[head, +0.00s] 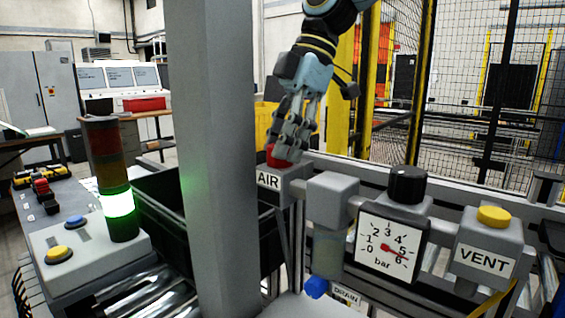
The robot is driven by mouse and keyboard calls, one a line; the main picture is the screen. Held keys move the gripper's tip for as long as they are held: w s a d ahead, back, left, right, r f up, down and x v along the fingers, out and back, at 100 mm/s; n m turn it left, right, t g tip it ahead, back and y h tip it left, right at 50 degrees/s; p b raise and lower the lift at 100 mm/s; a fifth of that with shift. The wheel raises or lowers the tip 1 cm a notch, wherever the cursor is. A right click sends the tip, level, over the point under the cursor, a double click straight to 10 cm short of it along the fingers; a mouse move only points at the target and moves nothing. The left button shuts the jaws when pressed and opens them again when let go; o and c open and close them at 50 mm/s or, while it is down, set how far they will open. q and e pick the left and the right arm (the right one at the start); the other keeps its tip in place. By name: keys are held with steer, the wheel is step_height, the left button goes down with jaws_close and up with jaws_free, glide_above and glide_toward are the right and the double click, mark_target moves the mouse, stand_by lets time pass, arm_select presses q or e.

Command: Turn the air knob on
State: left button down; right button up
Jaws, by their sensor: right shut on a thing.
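The red air knob (277,157) sits on top of a grey block labelled AIR (270,180), at the middle of the head view. My right gripper (288,152) reaches down from above and is shut on the knob. Its fingers hide much of the knob, so its turned position cannot be told. A square white gauge marked bar (382,262) is to the right, with its needle on the right side near 5 and 6. My left gripper is not in view.
A black-capped knob (407,185) tops the gauge. A yellow button (494,216) sits on the VENT block (485,262) at right. A grey post (212,150) stands left of the AIR block. A stack light (112,180) glows green. A black bin (165,210) is behind the post.

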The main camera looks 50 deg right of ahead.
steer(key=shift+f+n+g+b, duration=0.15)
steer(key=shift+n+g+b, duration=0.35)
steer(key=shift+n+b, duration=0.6)
steer(key=shift+w+n+g+b, duration=0.1)
steer(key=shift+n+g+b, duration=0.4)
steer(key=shift+n, duration=0.7)
steer(key=shift+r, duration=0.2)
steer(key=o, duration=1.1)
steer(key=shift+o, duration=0.2)
steer(key=v, duration=1.2)
steer(key=shift+f, duration=0.1)
